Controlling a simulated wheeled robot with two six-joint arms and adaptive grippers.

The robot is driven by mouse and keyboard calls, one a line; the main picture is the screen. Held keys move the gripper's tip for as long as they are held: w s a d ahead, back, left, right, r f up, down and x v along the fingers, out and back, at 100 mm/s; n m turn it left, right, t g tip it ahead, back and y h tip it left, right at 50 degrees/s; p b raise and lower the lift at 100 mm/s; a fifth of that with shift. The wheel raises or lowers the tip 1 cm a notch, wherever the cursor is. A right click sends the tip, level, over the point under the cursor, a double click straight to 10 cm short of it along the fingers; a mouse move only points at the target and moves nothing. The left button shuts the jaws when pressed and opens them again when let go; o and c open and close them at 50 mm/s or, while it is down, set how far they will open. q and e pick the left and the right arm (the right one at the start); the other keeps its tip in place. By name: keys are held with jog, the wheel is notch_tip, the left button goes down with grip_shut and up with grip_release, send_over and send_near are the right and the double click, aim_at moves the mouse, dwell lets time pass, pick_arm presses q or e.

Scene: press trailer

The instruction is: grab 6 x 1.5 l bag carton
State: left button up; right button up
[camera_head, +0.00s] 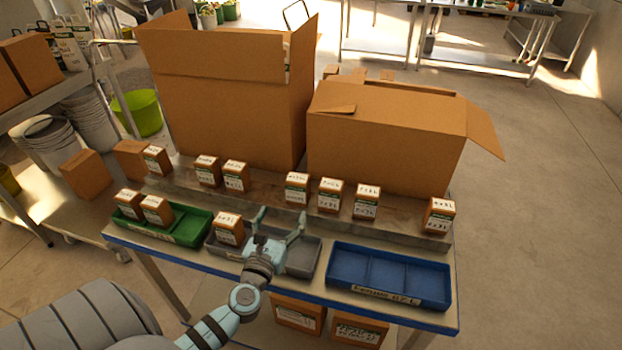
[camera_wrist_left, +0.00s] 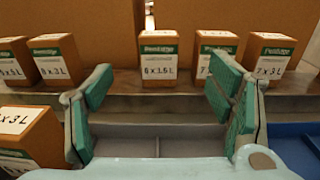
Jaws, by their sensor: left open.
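The small brown carton labelled 6 x 1.5 L (camera_head: 297,188) stands upright on the raised shelf behind the trays, in the middle of the row. In the left wrist view this carton (camera_wrist_left: 158,58) is centred beyond and between the fingers, with its label facing me. My left gripper (camera_head: 280,228) is open and empty over the grey tray, in front of the carton and apart from it. Its two spread fingers also show in the left wrist view (camera_wrist_left: 160,105). My right gripper is not in view.
Similar cartons stand close by, one on the right (camera_head: 330,195) and one on the left (camera_head: 235,176). Another carton (camera_head: 229,229) sits in the grey tray (camera_head: 311,252). A green tray (camera_head: 185,231) and an empty blue tray (camera_head: 388,278) flank it. Large open boxes (camera_head: 232,115) stand behind.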

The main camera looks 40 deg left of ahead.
aim_at(295, 185)
pick_arm(q)
jog(key=x, duration=0.7)
jog(key=shift+w+a+r, duration=0.2)
jog(key=shift+a+r, duration=0.05)
jog(key=x, duration=0.2)
jog(key=b+x, duration=0.1)
jog(key=x, duration=0.3)
jog(key=shift+w+f+b, duration=0.3)
jog(key=shift+b, duration=0.05)
jog(key=shift+r, duration=0.15)
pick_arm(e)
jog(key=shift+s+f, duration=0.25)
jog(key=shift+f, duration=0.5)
pick_arm(q)
jog(key=shift+s, duration=0.1)
jog(key=shift+c, duration=1.3)
jog(key=c, duration=1.1)
